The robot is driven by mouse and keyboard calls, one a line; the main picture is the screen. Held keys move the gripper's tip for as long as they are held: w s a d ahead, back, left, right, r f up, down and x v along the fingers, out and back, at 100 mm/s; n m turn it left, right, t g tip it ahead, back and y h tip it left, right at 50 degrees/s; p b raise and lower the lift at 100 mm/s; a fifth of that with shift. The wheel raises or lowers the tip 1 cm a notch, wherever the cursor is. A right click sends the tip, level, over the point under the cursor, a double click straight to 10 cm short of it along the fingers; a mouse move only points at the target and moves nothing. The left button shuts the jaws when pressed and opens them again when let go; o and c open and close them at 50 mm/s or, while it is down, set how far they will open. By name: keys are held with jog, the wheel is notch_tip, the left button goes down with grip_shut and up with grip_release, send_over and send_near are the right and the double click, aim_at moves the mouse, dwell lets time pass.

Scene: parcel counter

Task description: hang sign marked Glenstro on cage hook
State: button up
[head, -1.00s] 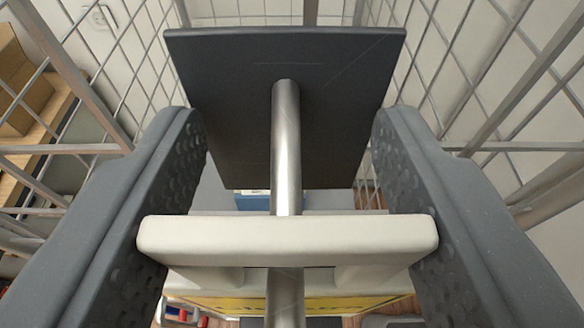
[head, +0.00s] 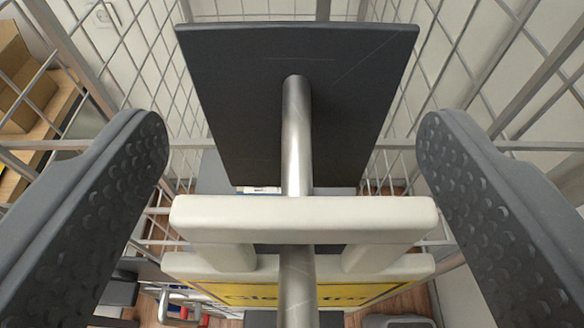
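The sign has a cream handle bar (head: 240,218) on two posts and a yellow face (head: 235,292) with partly hidden lettering that begins like "Glens". The metal hook rod (head: 297,140) runs out from a dark plate (head: 250,90) on the cage. My gripper (head: 293,150) is open, with one textured finger on each side of the handle and a clear gap to both ends.
Wire mesh cage walls (head: 455,60) stand behind and on both sides, close to my fingers. A wooden shelf with a cardboard box (head: 22,85) is beyond the mesh at left. Blurred items and wooden floor show below.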

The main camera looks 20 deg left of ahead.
jog(key=b+v, duration=0.2)
jog(key=v, duration=1.1)
jog(key=shift+s, duration=0.15)
jog(key=s+a+r+m+h+b, duration=0.1)
jog(key=s+r+h+b, duration=0.1)
jog(key=s+r, duration=0.3)
jog(key=s+a+r+m+t+h+b, duration=0.1)
jog(key=s+r+b, duration=0.3)
jog(key=s, duration=0.4)
jog(key=shift+s+a+r+m+t+h, duration=0.3)
jog(key=shift+a+r+m+h, duration=0.15)
jog(key=shift+a+m+h, duration=0.35)
